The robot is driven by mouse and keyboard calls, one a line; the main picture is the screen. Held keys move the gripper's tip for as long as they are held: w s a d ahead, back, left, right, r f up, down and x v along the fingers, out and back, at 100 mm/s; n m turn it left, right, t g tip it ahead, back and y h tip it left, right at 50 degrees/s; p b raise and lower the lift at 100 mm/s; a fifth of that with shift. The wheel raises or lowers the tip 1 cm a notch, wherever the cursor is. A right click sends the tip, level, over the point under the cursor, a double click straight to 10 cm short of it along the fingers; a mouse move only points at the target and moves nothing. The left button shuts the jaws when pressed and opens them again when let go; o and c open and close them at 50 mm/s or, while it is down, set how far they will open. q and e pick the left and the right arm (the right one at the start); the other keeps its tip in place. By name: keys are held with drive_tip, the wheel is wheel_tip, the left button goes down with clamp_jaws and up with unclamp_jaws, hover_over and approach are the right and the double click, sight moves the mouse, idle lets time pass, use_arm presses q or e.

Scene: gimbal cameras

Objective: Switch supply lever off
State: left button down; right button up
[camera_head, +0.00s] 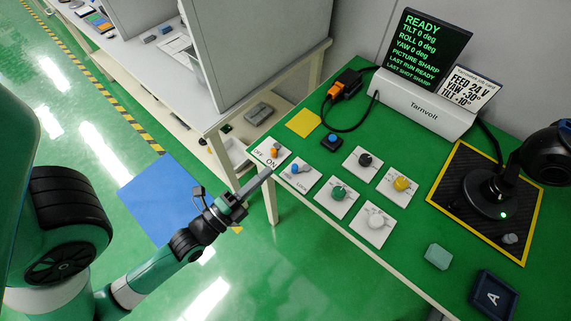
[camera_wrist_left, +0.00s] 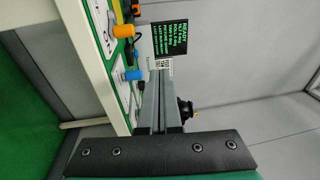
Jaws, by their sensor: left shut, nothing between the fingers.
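The supply lever, with an orange handle (camera_head: 274,152), stands on a white plate marked OFF and ON at the bench's near left corner. Its handle is closer to the ON mark; its exact tilt is hard to tell. In the left wrist view the orange lever (camera_wrist_left: 122,31) shows at the upper left. My left gripper (camera_head: 266,175) is shut and empty, its tips in front of the plates and apart from the orange lever. Its fingers (camera_wrist_left: 161,80) also show in the left wrist view, near the blue lever. My right gripper is not in view.
A blue lever (camera_head: 295,169) on a LOCK plate stands right beside the orange one. Several knob plates, including a green knob (camera_head: 338,193), lie beyond. A display (camera_head: 427,50) reads READY, with tilt, roll and yaw 0. A black gimbal camera (camera_head: 545,155) stands at right.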

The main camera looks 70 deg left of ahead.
sight(276, 166)
use_arm(q)
drive_tip(key=shift+n+g+y, duration=0.3)
drive_tip(key=shift+n+g, duration=0.1)
drive_tip(key=shift+g, duration=0.5)
drive_tip(key=s+f, duration=0.1)
drive_tip(key=s, duration=0.1)
drive_tip(key=s+f, duration=0.2)
drive_tip(key=shift+a+f, duration=0.2)
drive_tip(key=shift+f, duration=0.05)
drive_tip(key=shift+w, duration=0.1)
drive_tip(key=p+x, duration=0.1)
drive_tip(key=x, duration=0.8)
drive_tip(key=shift+w+a, duration=0.2)
drive_tip(key=shift+w, duration=0.2)
